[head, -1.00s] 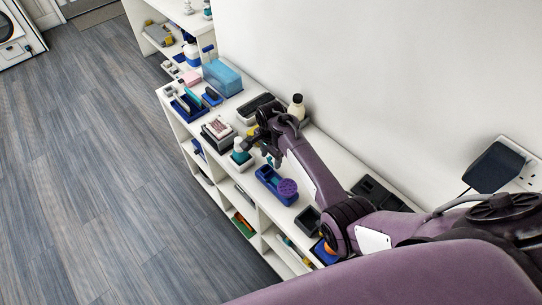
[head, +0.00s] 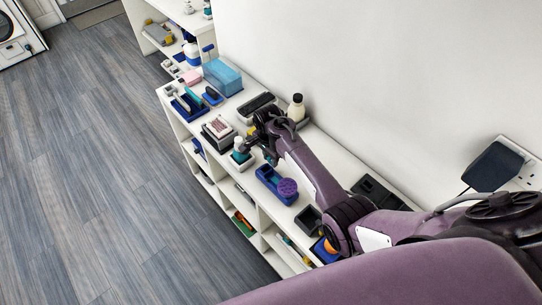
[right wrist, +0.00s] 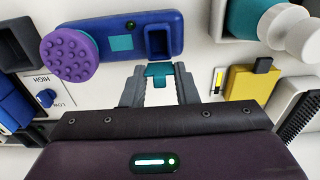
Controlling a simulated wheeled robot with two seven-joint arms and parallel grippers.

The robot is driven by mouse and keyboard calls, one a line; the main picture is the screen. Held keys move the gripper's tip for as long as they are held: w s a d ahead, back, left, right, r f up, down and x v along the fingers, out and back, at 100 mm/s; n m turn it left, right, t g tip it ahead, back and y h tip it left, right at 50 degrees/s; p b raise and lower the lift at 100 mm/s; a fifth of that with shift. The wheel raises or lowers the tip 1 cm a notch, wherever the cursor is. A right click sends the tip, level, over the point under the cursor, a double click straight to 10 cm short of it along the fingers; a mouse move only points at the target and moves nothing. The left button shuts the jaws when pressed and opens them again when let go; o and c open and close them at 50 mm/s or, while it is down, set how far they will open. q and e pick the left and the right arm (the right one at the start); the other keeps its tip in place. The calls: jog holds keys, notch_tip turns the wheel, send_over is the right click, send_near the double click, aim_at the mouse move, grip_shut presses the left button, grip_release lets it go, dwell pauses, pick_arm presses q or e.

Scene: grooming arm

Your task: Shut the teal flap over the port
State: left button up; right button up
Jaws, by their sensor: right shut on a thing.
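The blue grooming device (right wrist: 130,36) with a round purple nubbed head (right wrist: 70,48) lies on the white shelf top; it also shows in the head view (head: 268,179). Its port (right wrist: 159,42) is a dark recess at its right end, uncovered in the right wrist view. The teal flap (right wrist: 157,71) stands just below the port, between my fingertips. My right gripper (right wrist: 159,76) is shut on it. In the head view my right gripper (head: 268,157) is just beyond the device, and the flap is hard to make out. My left gripper is out of view.
A yellow block (right wrist: 247,84) stands close right of my fingers. A grey tray with a teal bottle (right wrist: 258,18) is above right. A HIGH/LOW switch panel (right wrist: 46,96) is at left. A white wall (head: 370,80) runs along the shelf.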

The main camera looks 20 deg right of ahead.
jog(key=h, duration=0.1)
jog(key=a+t+h+p, duration=0.1)
jog(key=h, duration=0.1)
jog(key=shift+s+a, duration=0.1)
jog(key=shift+s, duration=0.1)
jog(key=shift+s+a+f+t+h, duration=0.1)
jog(key=shift+a+f+t+h, duration=0.15)
jog(key=shift+h, duration=0.55)
jog(key=shift+s+a+f+t+h, duration=0.1)
jog(key=shift+a+t+h, duration=0.2)
jog(key=shift+h, duration=0.5)
jog(key=o, duration=1)
jog(key=v, duration=0.7)
jog(key=shift+a+r, duration=0.3)
jog(key=shift+s, duration=0.1)
